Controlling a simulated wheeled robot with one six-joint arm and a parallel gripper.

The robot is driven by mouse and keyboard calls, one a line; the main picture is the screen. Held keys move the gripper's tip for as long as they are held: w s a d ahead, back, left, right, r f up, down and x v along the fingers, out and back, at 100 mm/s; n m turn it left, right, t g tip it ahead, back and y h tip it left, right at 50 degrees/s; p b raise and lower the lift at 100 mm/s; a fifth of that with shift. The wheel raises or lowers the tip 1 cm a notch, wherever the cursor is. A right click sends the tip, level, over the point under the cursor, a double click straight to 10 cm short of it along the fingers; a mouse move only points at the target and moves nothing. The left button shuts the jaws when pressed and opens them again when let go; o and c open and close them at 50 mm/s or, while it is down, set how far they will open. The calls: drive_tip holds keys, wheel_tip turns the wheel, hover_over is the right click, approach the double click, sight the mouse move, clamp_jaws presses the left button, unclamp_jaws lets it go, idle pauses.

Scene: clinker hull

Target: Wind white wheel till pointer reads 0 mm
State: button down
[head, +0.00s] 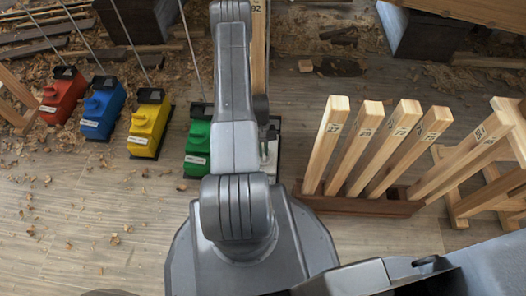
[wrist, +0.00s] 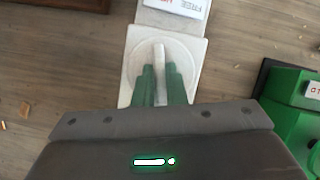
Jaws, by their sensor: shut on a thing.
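The white wheel (wrist: 190,60) shows in the wrist view as a pale round disc on a white housing, with a raised white bar (wrist: 159,52) across its middle. My gripper (wrist: 160,72) has green fingers, one on each side of this bar, and is shut on it. The housing's upper part carries a label (wrist: 184,5) reading FREE beside red lettering, upside down and cut off by the frame edge. In the head view, only a sliver of the white unit (head: 269,152) shows beside my arm; my gripper is hidden there. I cannot make out a pointer or a mm scale.
Green (head: 198,140), yellow (head: 149,122), blue (head: 102,108) and red (head: 64,95) units with thin rods stand in a row on the left. A rack (head: 360,204) of numbered wooden planks stands on the right. Wood shavings litter the floor.

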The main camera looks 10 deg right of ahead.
idle(0.4)
drive_tip(key=c, duration=1.5)
unclamp_jaws()
drive_tip(key=shift+r, duration=0.15)
wheel_tip(320, 180, up, 10)
drive_tip(key=p, duration=0.3)
drive_tip(key=shift+f, duration=0.2)
wheel_tip(320, 180, down, 10)
drive_tip(key=b, duration=0.3)
drive_tip(key=shift+f, duration=0.1)
drive_tip(key=shift+r, duration=0.25)
